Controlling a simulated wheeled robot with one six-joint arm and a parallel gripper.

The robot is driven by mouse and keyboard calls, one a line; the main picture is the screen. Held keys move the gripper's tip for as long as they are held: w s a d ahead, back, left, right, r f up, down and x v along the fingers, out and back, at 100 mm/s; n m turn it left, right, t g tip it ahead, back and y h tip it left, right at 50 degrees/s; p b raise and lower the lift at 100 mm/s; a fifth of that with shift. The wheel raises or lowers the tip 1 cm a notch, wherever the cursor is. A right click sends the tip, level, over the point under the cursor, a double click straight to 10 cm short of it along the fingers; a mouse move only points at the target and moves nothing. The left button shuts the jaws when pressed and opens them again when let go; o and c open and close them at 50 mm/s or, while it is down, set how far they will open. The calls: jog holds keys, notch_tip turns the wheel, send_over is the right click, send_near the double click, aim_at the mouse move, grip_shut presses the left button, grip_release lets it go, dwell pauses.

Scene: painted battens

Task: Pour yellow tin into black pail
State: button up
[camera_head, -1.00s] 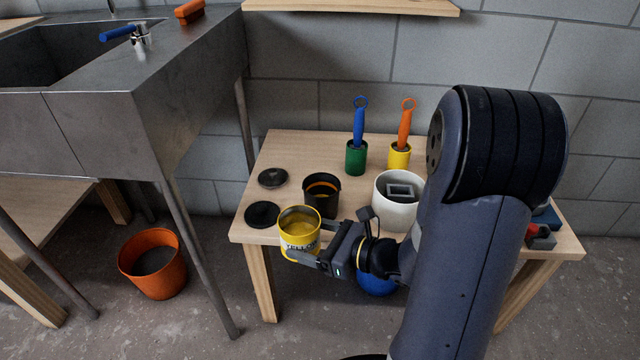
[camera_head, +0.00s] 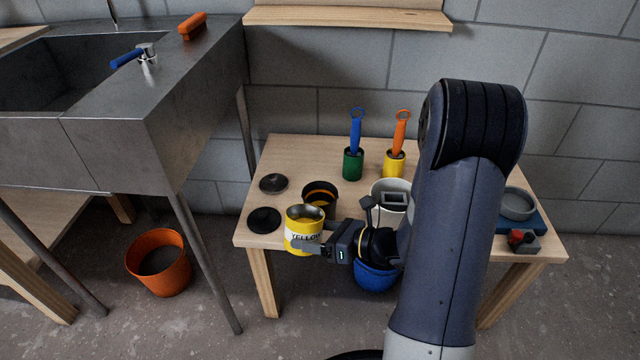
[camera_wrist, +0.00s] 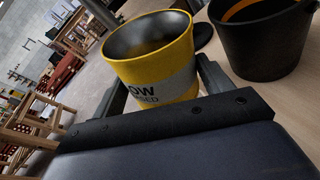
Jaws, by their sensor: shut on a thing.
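The yellow tin (camera_head: 303,236), with a pale label band and yellow paint inside, is held in my gripper (camera_head: 322,243) at the front edge of the low wooden table. In the wrist view the tin (camera_wrist: 152,62) sits between both fingers of my gripper (camera_wrist: 160,95), tilted in the picture. The black pail (camera_head: 320,196) stands on the table just behind the tin, partly hidden by it. An orange-yellow band shows inside the pail. In the wrist view the pail (camera_wrist: 262,42) is right of the tin, apart from it. No paint stream shows.
Two dark round lids (camera_head: 264,220) lie left of the pail. A white pot (camera_head: 390,190) stands to its right, partly behind my arm. Green (camera_head: 353,164) and yellow (camera_head: 394,163) brush cups stand behind. A blue bucket (camera_head: 376,277) is below the front edge; an orange bucket (camera_head: 160,262) is on the floor.

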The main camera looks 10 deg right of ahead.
aim_at(320, 212)
jog(key=shift+m+g+y, duration=0.3)
jog(key=shift+m+g, duration=0.1)
jog(key=shift+m, duration=0.3)
jog(key=r+p, duration=0.1)
jog(key=p, duration=0.1)
jog(key=r+p, duration=0.2)
jog(key=w+r+p, duration=0.1)
jog(key=r+p, duration=0.1)
jog(key=shift+w+d+r, duration=0.1)
jog(key=shift+d, duration=0.3)
jog(key=shift+w+d+r+m+p, duration=0.15)
jog(key=shift+w+r+m+p, duration=0.2)
jog(key=shift+p, duration=0.5)
jog(key=shift+f, duration=0.15)
jog(key=shift+w+d+r+m+p, duration=0.1)
jog(key=shift+r+m+p, duration=0.15)
jog(key=shift+r+p, duration=0.25)
jog(key=shift+r+p, duration=0.1)
jog(key=shift+p, duration=0.25)
jog(key=shift+w+d+r+m+g+p, duration=0.25)
jog(key=shift+r+m+g+p, duration=0.2)
jog(key=shift+m+p, duration=0.5)
jog(key=shift+f+m+g+y+p, duration=0.25)
jog(key=shift+f+m+y+p, duration=0.2)
jog(key=shift+m+p, duration=0.2)
